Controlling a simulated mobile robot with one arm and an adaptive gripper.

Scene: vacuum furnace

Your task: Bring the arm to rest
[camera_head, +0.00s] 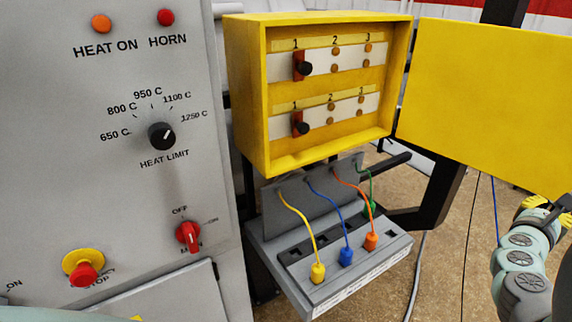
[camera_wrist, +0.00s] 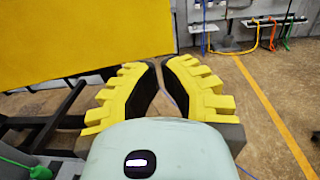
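My arm is at the right edge of the head view, with my gripper (camera_head: 550,208) partly cut off by the frame, in front of the lower edge of a yellow panel door. In the wrist view the two yellow, ridged fingers of my gripper (camera_wrist: 160,66) have dark inner pads. A narrow gap shows between the fingers, with floor visible through it, and nothing is held. The gripper is apart from the yellow box and the cables.
A yellow box (camera_head: 250,150) has its door (camera_head: 485,95) swung open to the right. Below it is a grey socket unit (camera_head: 330,285) with yellow, blue, orange and green cables. A grey control cabinet (camera_head: 90,190) stands left. Brown floor (camera_wrist: 275,140) is clear at right in the wrist view.

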